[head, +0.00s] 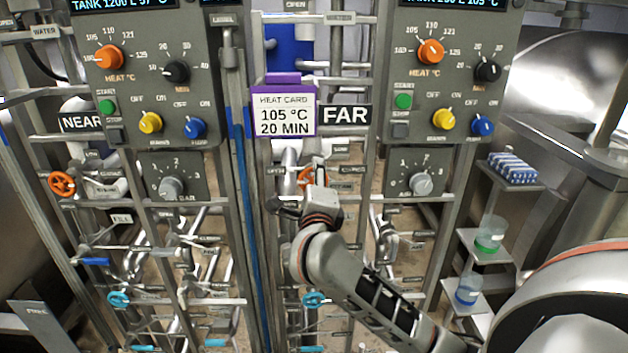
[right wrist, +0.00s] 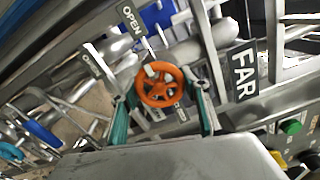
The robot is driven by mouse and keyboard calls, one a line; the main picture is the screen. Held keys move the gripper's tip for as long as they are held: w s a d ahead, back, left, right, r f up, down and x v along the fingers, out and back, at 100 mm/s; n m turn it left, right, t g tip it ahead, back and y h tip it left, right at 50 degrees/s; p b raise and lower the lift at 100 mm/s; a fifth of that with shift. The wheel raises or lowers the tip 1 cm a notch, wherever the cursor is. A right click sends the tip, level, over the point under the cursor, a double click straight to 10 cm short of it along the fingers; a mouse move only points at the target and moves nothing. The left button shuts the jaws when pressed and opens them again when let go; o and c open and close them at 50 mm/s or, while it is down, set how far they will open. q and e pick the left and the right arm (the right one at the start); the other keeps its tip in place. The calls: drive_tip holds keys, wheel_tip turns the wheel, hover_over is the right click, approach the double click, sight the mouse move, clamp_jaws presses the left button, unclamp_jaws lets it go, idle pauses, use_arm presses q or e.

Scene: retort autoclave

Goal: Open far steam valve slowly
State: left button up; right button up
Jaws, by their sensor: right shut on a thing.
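The far steam valve is an orange handwheel (head: 304,178) on the pipework just left of the FAR sign (head: 345,115). My right gripper (head: 316,178) reaches it from the front and hides part of the wheel in the head view. In the right wrist view the orange wheel (right wrist: 162,86) lies between the two teal-edged fingers of my right gripper (right wrist: 161,95), which is shut on it. An OPEN label (right wrist: 132,20) shows beyond the wheel. My left gripper is not in view.
A heat card (head: 286,115) reading 105 °C, 20 MIN hangs above the wheel. The far control panel (head: 395,75) stands to the right, the near panel (head: 130,110) to the left. Another orange wheel (head: 62,184) is at far left. Pipes crowd the surrounding space.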

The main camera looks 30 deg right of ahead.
drive_tip(key=o, duration=1.1)
drive_tip(key=shift+o, duration=0.2)
drive_tip(key=shift+s+a, duration=0.1)
drive_tip(key=v, duration=1.2)
drive_tip(key=shift+d, duration=0.2)
